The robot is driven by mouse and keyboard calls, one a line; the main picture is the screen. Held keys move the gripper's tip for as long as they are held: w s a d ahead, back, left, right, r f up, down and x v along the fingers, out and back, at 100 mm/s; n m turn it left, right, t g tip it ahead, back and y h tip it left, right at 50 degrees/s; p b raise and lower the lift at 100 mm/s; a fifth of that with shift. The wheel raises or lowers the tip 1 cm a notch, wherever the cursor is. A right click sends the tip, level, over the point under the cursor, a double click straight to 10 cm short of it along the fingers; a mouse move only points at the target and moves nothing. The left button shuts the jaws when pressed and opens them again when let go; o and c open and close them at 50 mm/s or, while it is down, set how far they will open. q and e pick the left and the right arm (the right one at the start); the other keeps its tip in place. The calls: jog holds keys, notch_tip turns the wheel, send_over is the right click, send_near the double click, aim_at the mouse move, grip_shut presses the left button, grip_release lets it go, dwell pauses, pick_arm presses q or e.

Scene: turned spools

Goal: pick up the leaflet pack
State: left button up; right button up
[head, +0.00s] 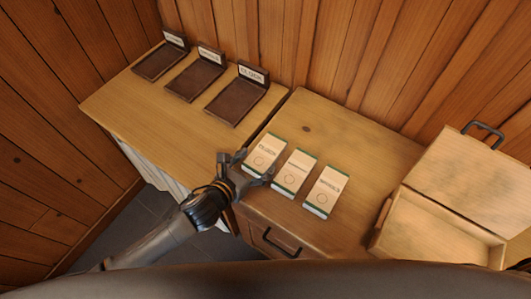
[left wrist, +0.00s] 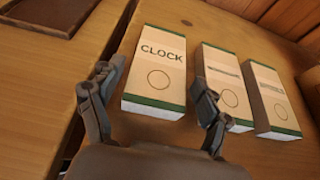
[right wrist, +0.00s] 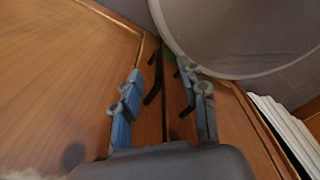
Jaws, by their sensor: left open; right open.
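Three cream packs with green ends lie in a row on the right-hand wooden cabinet. The left one, the clock pack (head: 265,154), reads "CLOCK" in the left wrist view (left wrist: 158,82). The middle pack (head: 295,172) and right pack (head: 326,191) also show in the left wrist view; their print is too small to read. My left gripper (head: 247,169) is open at the near end of the clock pack, its fingers to either side of it, with nothing held. My right gripper (right wrist: 160,90) is open and empty in its own wrist view, and out of the head view.
Three dark trays with upright labels stand on the left cabinet; the right tray (head: 236,101) reads "CLOCK". An open wooden box (head: 440,228) with its lid raised is at the right. A drawer handle (head: 281,243) is on the cabinet front. The cabinet top behind the packs is clear.

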aim_at(265, 152)
pick_arm(q)
jog(key=x, duration=0.2)
jog(key=p+x, duration=0.1)
jog(key=x, duration=0.1)
jog(key=shift+w+d+r, duration=0.1)
jog(key=shift+d+r, duration=0.05)
jog(key=shift+r, duration=0.15)
jog(key=shift+w+d+f, duration=0.3)
jog(key=shift+w+d, duration=0.05)
jog(key=shift+w, duration=0.05)
jog(key=c, duration=1)
jog(key=shift+r, duration=0.1)
